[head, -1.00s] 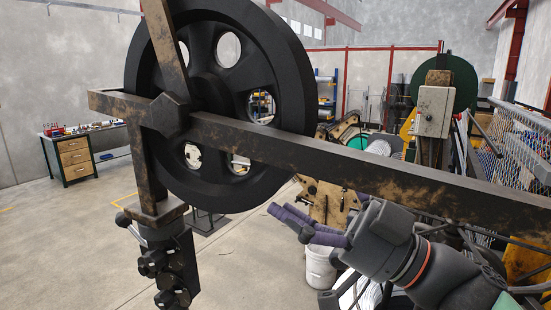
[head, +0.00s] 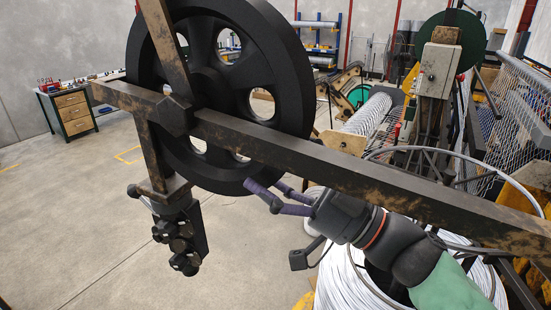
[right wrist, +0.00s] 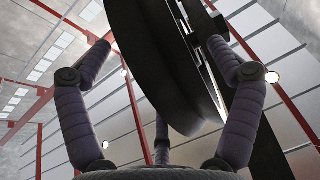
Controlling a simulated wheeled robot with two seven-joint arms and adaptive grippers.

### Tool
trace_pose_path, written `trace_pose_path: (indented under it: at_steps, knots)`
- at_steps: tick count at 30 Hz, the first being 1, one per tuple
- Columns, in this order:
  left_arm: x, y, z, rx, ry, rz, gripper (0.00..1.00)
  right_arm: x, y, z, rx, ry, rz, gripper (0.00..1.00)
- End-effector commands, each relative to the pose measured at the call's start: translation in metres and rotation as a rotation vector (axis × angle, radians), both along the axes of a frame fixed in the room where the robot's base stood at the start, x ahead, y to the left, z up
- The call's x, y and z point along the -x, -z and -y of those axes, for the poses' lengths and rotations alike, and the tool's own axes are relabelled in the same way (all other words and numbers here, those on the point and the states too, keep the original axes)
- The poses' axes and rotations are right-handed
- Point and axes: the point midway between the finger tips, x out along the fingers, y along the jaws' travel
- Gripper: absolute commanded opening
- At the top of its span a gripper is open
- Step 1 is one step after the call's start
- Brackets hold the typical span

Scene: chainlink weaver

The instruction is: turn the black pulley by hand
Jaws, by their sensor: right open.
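The black pulley (head: 290,75) is a large spoked wheel standing upright behind a worn metal frame. My right gripper (head: 262,188) reaches in from the lower right, under the frame's long bar, with its purple-grey fingers at the pulley's lower rim. In the right wrist view the pulley (right wrist: 165,60) rises between the spread fingers of my right gripper (right wrist: 158,50). The fingers are open; I cannot tell whether any touches the rim. Part of the pulley is hidden by the frame. My left gripper is not in view.
The frame's long bar (head: 345,175) crosses just above my right gripper. A clamp-like fixture (head: 180,235) hangs below the frame's left end. A coil of white wire (head: 335,280) stands below my right arm. A drawer bench (head: 68,108) is far left. The floor at lower left is clear.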

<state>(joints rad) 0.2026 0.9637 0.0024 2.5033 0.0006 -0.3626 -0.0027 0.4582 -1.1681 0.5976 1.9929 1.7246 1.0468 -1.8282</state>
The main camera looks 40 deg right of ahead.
Motion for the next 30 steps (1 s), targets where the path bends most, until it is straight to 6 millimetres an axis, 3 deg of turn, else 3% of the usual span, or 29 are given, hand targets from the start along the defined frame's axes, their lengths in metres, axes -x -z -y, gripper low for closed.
trace_pose_path:
  at_steps: [7,8,16,30]
  knots:
    - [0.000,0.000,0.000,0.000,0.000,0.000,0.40,0.000,0.000,0.000,0.000,0.000,0.000,0.91]
    - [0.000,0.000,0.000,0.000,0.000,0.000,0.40,0.000,0.000,0.000,0.000,0.000,0.000,0.85]
    - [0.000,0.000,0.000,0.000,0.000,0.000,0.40,0.000,0.000,0.000,0.000,0.001,0.000,0.09]
    - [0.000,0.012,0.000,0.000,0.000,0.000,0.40,0.009,-0.012,0.004,0.056,-0.001,-0.094,0.08]
